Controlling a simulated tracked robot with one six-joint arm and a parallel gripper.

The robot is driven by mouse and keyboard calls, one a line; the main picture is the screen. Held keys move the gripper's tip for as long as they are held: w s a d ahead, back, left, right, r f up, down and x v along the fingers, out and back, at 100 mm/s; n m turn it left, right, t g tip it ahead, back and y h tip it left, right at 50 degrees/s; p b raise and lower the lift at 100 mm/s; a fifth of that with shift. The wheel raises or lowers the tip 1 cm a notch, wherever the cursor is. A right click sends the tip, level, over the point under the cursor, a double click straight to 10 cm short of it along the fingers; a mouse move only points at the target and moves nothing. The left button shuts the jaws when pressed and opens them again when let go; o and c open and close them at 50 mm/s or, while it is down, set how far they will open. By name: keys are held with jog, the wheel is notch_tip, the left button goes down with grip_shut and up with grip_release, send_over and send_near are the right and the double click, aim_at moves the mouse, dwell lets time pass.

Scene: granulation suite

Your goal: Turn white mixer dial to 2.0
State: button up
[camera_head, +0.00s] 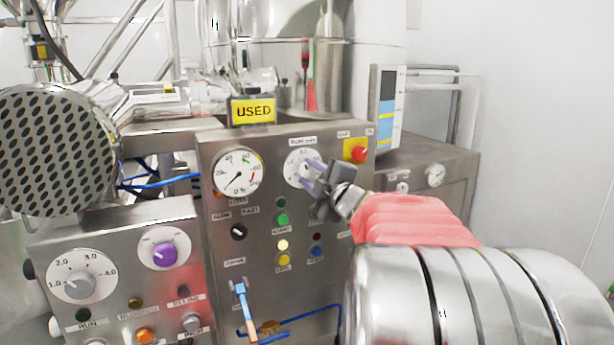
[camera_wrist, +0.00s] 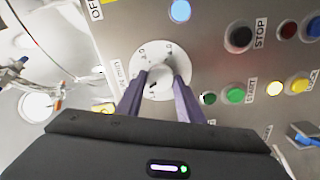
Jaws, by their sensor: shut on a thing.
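A white dial (camera_head: 296,157) sits near the top right of the steel control panel. It also shows in the wrist view (camera_wrist: 170,49), with a pale knob at its centre and small numerals around the rim. My gripper (camera_head: 316,176) reaches it from the right. In the wrist view its two purple fingers (camera_wrist: 160,80) are closed on either side of the knob. The fingers partly cover the dial, and I cannot read its setting. Another white dial (camera_head: 90,263), marked 1.0 to 4.0 with a grey knob, is on the lower left panel.
A round gauge (camera_head: 238,172) is left of the held dial. A red button (camera_head: 359,152) on yellow is to its right. Several coloured buttons, including a green one (camera_head: 282,219), sit below. A purple knob (camera_head: 164,254) and a blue-handled valve (camera_head: 243,305) stand out lower down.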

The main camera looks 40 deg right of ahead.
jog(key=m, duration=0.4)
jog(key=shift+d+f+m, duration=0.1)
jog(key=shift+d+m, duration=0.1)
jog(key=shift+m, duration=0.1)
jog(key=shift+s+m, duration=0.1)
jog(key=shift+m, duration=0.2)
jog(key=shift+f, duration=0.2)
jog(key=o, duration=1.1)
jog(key=shift+r, duration=0.15)
jog(key=shift+c, duration=0.2)
jog(key=shift+a, duration=0.1)
